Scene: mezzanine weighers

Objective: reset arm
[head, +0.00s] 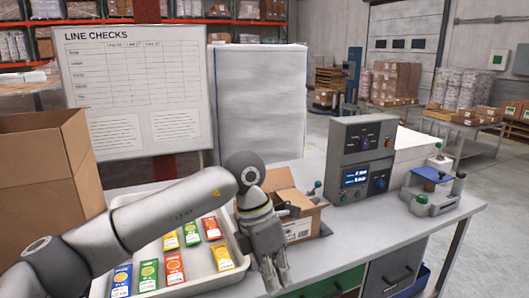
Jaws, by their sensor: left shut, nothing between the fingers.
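My left arm comes in from the left and reaches across the white tray. Its gripper (276,282) points down by the tray's right rim, in front of a small open cardboard box (298,224). The gripper is shut and I see nothing held in it. The arm and gripper hide part of the tray and of the box. My right gripper is not in view.
The white tray (222,282) holds several coloured packets (174,268). A large open carton (38,170) stands at left. A grey control unit (360,158) and a small press-like device (432,192) stand on the right of the bench (400,226). A whiteboard (135,85) stands behind.

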